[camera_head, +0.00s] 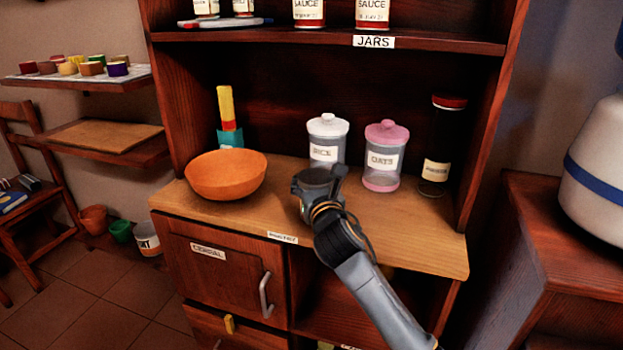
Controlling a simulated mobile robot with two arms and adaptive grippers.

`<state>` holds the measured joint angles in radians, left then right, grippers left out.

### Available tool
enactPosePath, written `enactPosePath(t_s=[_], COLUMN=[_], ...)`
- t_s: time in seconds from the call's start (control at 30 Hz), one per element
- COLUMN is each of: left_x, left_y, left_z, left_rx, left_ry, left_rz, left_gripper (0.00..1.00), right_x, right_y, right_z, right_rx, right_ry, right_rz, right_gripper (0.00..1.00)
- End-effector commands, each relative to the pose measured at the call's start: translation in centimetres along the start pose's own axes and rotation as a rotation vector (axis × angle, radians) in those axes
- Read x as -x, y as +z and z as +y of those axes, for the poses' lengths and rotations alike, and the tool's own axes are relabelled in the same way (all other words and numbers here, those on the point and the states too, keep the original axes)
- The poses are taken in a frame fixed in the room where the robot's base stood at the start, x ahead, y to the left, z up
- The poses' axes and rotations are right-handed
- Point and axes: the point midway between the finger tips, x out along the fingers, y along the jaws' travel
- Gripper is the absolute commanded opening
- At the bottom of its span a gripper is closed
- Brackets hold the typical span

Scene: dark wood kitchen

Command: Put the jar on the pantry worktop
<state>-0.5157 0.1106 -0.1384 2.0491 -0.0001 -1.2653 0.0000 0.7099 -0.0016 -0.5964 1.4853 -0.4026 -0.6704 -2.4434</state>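The pantry worktop (400,225) is a light wood surface in the middle of the cabinet. A clear jar with a white lid and a rice label (325,152) stands upright at its back. A clear jar with a pink lid and an oats label (383,160) stands to its right. A dark jar with a red lid (437,150) stands farther right by the side wall. My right gripper (318,182) is over the worktop, in front of the rice jar and overlapping its lower part in the picture. Its fingers are seen from behind, so their opening is unclear. My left gripper is out of view.
An orange bowl (225,178) sits at the worktop's left, with a yellow and teal object (228,120) behind it. The jars shelf (270,38) above holds sauce jars. A drawer-like cereal door (225,265) is below. The front right of the worktop is clear.

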Motion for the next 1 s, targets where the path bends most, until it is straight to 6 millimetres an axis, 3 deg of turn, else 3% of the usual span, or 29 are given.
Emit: enactPosePath(t_s=[0.07, 0.1, 0.27, 0.67, 0.77, 1.0], left_x=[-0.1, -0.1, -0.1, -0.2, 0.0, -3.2], left_y=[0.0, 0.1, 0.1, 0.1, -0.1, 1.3], left_z=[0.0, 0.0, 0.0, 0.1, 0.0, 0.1], left_rx=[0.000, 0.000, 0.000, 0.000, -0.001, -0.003], left_ry=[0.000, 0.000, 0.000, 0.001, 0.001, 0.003], left_rz=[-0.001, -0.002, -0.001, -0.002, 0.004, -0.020], left_gripper=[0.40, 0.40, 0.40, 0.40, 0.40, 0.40], right_x=[0.0, 0.0, 0.0, 0.0, 1.0, 5.7], right_y=[-0.1, -0.2, -0.2, 0.1, 0.1, 0.2], right_z=[0.0, 0.0, 0.0, 0.0, 0.0, 0.0], right_rx=[0.002, 0.002, 0.001, -0.002, 0.001, 0.002], right_ry=[0.000, -0.001, 0.000, 0.001, 0.001, 0.002], right_rz=[-0.003, 0.000, 0.001, -0.001, -0.001, 0.000], right_gripper=[0.00, 0.51, 0.83, 0.83, 0.83, 0.83])
